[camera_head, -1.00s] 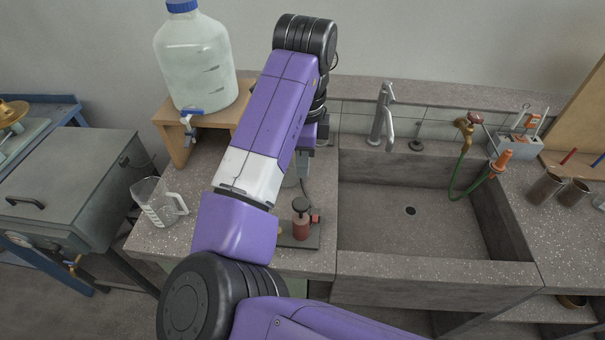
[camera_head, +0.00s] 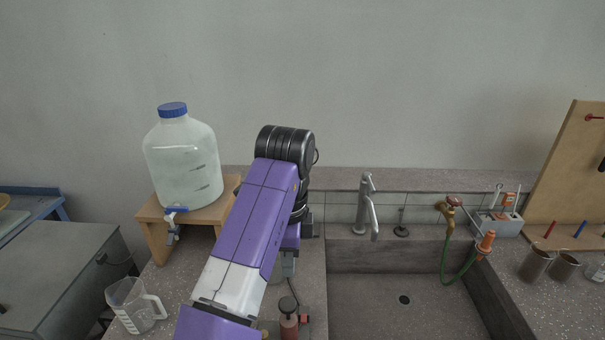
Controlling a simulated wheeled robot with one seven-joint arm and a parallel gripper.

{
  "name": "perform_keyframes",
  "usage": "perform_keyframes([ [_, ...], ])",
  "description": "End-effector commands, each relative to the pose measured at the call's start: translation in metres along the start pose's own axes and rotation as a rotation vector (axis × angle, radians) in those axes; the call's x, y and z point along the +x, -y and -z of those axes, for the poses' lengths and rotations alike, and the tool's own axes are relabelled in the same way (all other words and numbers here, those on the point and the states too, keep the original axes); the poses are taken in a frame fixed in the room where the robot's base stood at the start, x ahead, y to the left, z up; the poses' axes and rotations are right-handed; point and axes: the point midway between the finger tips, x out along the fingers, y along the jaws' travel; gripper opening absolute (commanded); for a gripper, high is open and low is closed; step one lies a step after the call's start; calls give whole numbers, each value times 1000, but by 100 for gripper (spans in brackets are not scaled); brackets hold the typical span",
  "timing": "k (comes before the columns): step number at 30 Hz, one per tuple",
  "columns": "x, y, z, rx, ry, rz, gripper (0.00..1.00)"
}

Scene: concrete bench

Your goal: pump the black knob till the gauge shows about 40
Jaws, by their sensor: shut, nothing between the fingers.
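The black knob (camera_head: 289,304) sits on top of a small red pump body (camera_head: 289,327) at the bottom edge of the head view, on the counter left of the sink. The pump's base is cut off by the frame. I cannot make out a gauge face or any reading. My purple arm comes up from the bottom and bends down at its black joint. My gripper (camera_head: 288,265) shows only as a small grey part below the wrist, mostly hidden behind the arm. It is shut and empty, behind and above the knob. I cannot tell the exact gap between them.
A large water bottle (camera_head: 182,165) stands on a wooden stand (camera_head: 152,212) at left, with a clear jug (camera_head: 133,308) in front. The sink (camera_head: 385,275) with its tap (camera_head: 367,205) is right of the pump. Metal cups (camera_head: 534,265) stand at the far right.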

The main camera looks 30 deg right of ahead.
Motion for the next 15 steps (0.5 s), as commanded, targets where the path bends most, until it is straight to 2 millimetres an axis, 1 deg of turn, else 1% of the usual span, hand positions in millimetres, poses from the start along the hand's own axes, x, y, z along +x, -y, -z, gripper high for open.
perform_keyframes([
  [11, 1, 0, 0, 0, 0, 0, 0],
  [15, 18, -2, 10, -4, -39, -2, 0],
])
